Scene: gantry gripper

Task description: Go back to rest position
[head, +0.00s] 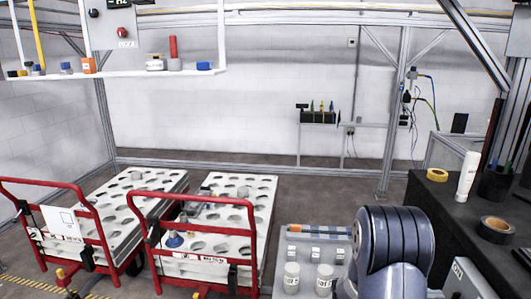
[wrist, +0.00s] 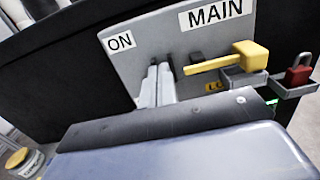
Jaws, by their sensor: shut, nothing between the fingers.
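My gripper (wrist: 158,80) shows in the wrist view as two pale fingers side by side, shut and empty. It is in front of a grey switch panel (wrist: 135,62) labelled ON and MAIN. I cannot tell whether the fingertips touch the panel. A yellow lever handle (wrist: 235,62) sticks out to the right of the fingers. In the head view my arm is at the bottom right, and the gripper is hidden there.
In the head view, a black bench (head: 450,205) holds tape and a white bottle (head: 467,177). Two red-handled carts with white perforated trays (head: 262,190) stand left. White jars (head: 291,277) stand near my arm.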

